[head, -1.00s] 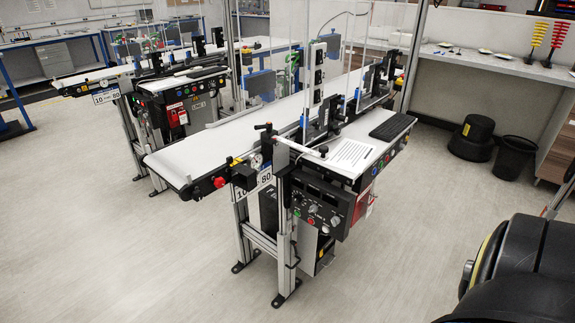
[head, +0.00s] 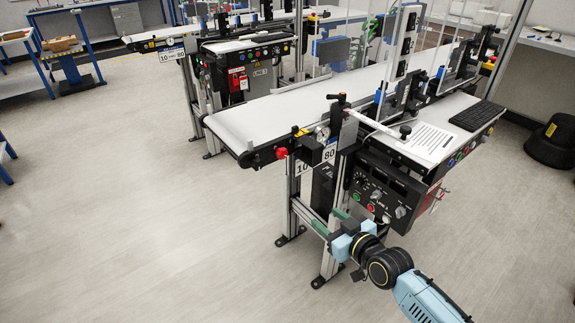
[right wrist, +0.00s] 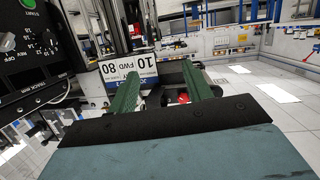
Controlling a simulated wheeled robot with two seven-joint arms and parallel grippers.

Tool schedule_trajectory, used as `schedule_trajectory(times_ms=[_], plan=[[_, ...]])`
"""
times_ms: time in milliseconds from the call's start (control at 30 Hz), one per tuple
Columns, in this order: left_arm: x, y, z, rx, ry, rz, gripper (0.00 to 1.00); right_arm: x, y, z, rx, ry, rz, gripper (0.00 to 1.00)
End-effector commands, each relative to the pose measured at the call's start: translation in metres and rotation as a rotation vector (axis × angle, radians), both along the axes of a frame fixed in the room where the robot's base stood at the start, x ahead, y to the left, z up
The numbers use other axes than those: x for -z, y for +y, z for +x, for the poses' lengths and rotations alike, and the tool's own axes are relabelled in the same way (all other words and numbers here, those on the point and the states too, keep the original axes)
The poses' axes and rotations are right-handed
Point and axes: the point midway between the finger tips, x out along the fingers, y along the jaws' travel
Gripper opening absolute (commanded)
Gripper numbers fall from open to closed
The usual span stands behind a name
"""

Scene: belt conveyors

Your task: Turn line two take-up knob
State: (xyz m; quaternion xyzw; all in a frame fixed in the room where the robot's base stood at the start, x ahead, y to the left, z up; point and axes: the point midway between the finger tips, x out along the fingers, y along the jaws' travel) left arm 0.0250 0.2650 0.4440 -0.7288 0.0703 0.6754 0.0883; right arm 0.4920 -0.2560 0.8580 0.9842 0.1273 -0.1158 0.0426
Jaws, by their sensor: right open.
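The near conveyor (head: 250,118) has a red knob (head: 281,153) on the side of its belt end. I take this for the take-up knob, but no label on it can be read. In the right wrist view a red round part (right wrist: 184,98) shows low between the fingers, partly hidden by my gripper; I cannot tell if it is the same knob. My right gripper (head: 323,219) is open with green fingers, below and right of the knob, apart from it, near the conveyor leg. Its fingers also show in the right wrist view (right wrist: 160,75). My left gripper is not in view.
A white 10-80 sign (head: 328,154) hangs by the belt end; it appears upside down in the right wrist view (right wrist: 128,68). The control panel (head: 380,190) and metal legs (head: 329,262) stand close to my right arm. A second conveyor (head: 245,45) stands behind.

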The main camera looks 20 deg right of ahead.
Motion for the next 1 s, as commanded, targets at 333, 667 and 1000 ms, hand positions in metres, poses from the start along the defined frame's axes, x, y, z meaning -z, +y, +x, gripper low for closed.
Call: schedule_trajectory(times_ms=[333, 667, 1000], plan=[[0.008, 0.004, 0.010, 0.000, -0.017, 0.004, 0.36, -0.117, 0.027, 0.011, -0.101, -0.240, 0.042, 0.50], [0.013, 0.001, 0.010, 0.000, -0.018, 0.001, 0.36, -0.118, 0.045, 0.060, -0.101, -0.243, 0.043, 0.50], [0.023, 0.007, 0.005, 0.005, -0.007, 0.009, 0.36, -0.116, 0.065, 0.117, -0.102, -0.240, 0.043, 0.50]])
